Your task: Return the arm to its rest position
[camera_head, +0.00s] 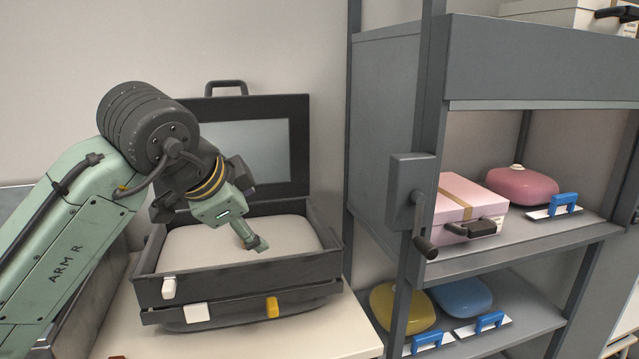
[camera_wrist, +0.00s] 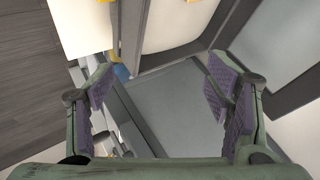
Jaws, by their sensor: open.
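My arm, pale green with a dark elbow joint, reaches in from the left in the head view. My gripper (camera_head: 255,243) hangs over the open dark case (camera_head: 230,292), which has a light padded inside. In the wrist view my gripper (camera_wrist: 165,95) shows two purple-padded fingers spread wide apart. Nothing is between the pads. The case also shows in the wrist view behind the fingers (camera_wrist: 128,35). The far finger is partly hidden in the head view.
The case stands on a pale table (camera_head: 345,335) with its lid (camera_head: 298,150) raised. A grey shelf rack (camera_head: 385,120) stands close on the right, with a crank handle (camera_head: 424,228). It holds a pink box (camera_head: 450,205) and several coloured rounded containers. Free space lies above the case's front.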

